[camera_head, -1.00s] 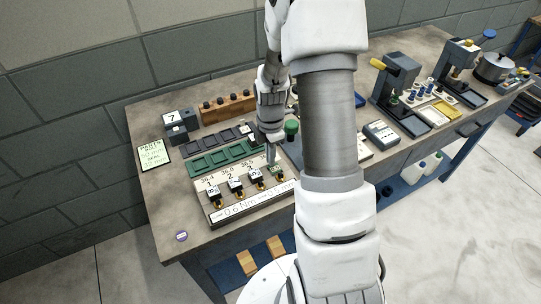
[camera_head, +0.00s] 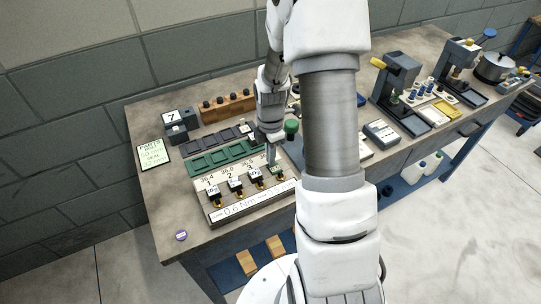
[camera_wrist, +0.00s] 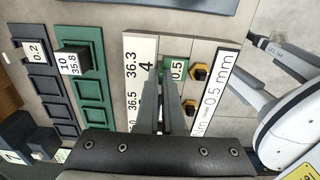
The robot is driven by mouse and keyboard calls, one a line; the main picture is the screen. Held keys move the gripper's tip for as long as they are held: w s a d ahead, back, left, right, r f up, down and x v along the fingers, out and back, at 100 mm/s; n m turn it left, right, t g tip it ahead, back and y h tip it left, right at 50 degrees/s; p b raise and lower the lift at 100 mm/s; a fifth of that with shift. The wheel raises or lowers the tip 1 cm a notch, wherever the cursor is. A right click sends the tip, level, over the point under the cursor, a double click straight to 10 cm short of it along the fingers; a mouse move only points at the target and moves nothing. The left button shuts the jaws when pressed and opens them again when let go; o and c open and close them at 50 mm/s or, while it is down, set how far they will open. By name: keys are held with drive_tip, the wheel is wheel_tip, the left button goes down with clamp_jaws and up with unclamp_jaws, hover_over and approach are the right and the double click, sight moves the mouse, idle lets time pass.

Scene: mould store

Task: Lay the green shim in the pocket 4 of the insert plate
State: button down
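The green shim (camera_wrist: 177,70), with a white 0.5 label, is at the position marked 4 on the insert plate (camera_wrist: 203,50) in the wrist view. It also shows as a small green patch (camera_head: 277,168) under my fingertips in the head view. My gripper (camera_wrist: 160,76) points down at it, with its fingers close together and some green between the tips. The fingers appear shut on the shim and hide part of it. I cannot tell whether the shim rests flat in pocket 4. Positions 1, 2 and 3 hold labelled pieces with black and yellow fasteners.
A green tray (camera_head: 199,170) and a dark tray (camera_head: 193,146) lie behind the plate. A wooden block with black knobs (camera_head: 229,107) stands farther back. A green-topped knob (camera_head: 291,127) stands close right of my gripper. The table's front left is mostly clear.

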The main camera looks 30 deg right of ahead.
drive_tip(key=shift+f+b, duration=0.4)
drive_tip(key=shift+f, duration=0.1)
drive_tip(key=c, duration=1)
unclamp_jaws()
drive_tip(key=c, duration=0.3)
drive_tip(key=shift+r, duration=0.2)
drive_tip(key=shift+r+p, duration=0.55)
drive_tip(key=shift+r, duration=0.1)
drive_tip(key=shift+r+p, duration=2.3)
drive_tip(key=shift+r, duration=0.6)
